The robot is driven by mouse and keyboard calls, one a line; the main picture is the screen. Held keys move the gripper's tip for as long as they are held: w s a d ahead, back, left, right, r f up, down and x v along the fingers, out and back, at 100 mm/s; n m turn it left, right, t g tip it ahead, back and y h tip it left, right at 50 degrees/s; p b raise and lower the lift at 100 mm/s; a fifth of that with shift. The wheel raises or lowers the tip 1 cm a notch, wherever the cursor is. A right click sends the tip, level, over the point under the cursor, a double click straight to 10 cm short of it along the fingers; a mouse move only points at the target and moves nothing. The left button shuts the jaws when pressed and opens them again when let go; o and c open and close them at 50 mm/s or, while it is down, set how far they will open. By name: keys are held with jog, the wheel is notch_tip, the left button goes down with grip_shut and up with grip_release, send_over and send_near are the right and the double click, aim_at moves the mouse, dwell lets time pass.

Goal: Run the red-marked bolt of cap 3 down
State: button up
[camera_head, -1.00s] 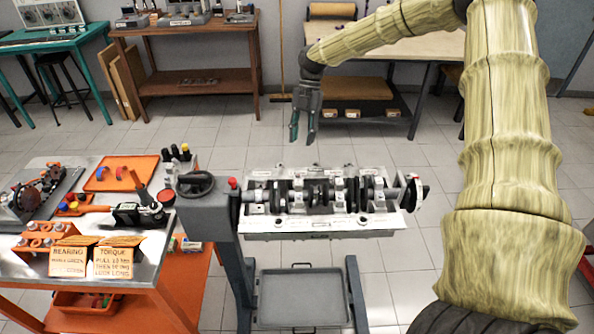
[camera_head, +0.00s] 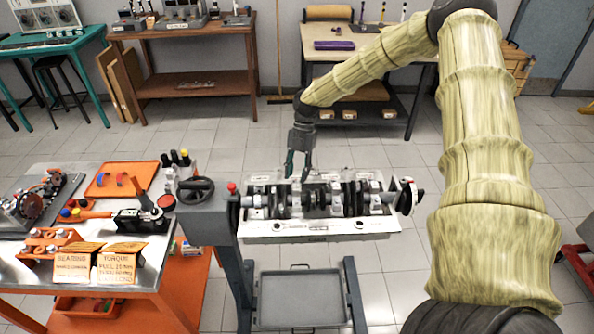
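The engine block (camera_head: 320,225) is held on a stand, with the crankshaft (camera_head: 345,197) lying along its top and several bearing caps across it. My gripper (camera_head: 297,178) points down at the back edge of the block, left of its middle. Its fingertips look slightly apart, with nothing visible between them. Whether the tips touch the block or a bolt cannot be told. The red-marked bolt and cap 3 are too small to pick out in this view.
A handwheel (camera_head: 196,190) and a red knob (camera_head: 232,187) sit at the block's left end. The steel-topped cart (camera_head: 150,250) at left holds tools, an orange tray (camera_head: 121,179) and two signs (camera_head: 118,265). A drip tray (camera_head: 300,298) is below the block. Open floor lies behind the block.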

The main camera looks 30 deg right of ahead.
jog(key=shift+a+f, duration=0.1)
jog(key=shift+f, duration=0.05)
grip_shut()
jog(key=shift+m, duration=0.3)
